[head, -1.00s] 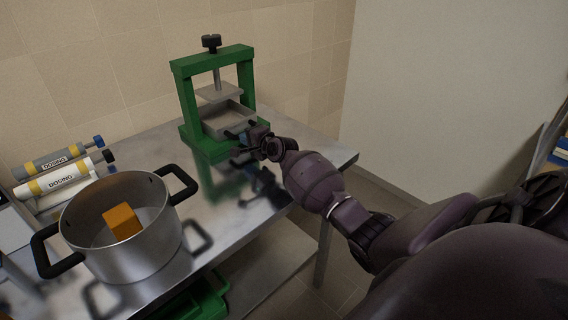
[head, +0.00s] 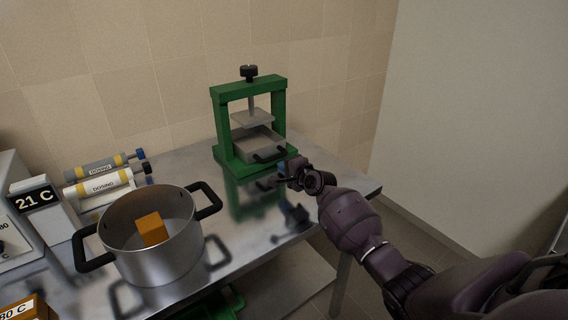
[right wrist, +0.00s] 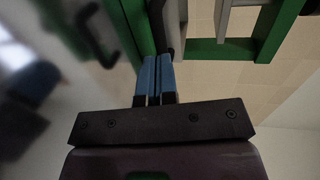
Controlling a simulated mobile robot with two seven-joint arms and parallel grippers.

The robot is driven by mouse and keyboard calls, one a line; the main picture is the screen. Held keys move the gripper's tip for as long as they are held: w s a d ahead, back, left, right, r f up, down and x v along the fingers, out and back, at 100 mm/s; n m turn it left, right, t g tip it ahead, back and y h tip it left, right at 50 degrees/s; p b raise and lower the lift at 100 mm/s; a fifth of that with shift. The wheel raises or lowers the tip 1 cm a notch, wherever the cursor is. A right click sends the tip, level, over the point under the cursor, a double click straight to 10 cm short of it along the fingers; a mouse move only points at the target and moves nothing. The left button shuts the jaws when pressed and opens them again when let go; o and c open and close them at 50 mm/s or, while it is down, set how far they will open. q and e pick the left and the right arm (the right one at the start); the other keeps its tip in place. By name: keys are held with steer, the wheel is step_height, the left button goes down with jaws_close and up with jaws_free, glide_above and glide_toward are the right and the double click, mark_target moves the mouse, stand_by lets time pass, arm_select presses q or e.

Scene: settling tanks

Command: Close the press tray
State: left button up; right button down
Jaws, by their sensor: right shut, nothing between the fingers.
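The press tray (head: 251,147) is a shallow grey metal tray with a black bar handle (head: 270,156) on its front. It sits on the base of the green press (head: 217,125), under the grey press plate (head: 250,118). How far in it sits is hard to tell. My right gripper (head: 284,172) is just in front of the tray and below its handle, not gripping it. In the right wrist view its blue fingers (right wrist: 155,78) are shut together and empty, close to the green frame (right wrist: 225,50). My left gripper is not in view.
A steel pot (head: 160,262) holding an orange block (head: 151,229) stands at the table's front left. Behind it lie dosing cylinders (head: 103,186), with a 21 C display (head: 35,199) at left. The steel table (head: 190,160) is clear left of the press.

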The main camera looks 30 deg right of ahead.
steer(key=p+v, duration=0.1)
steer(key=v, duration=0.7)
steer(key=shift+a+f, duration=0.1)
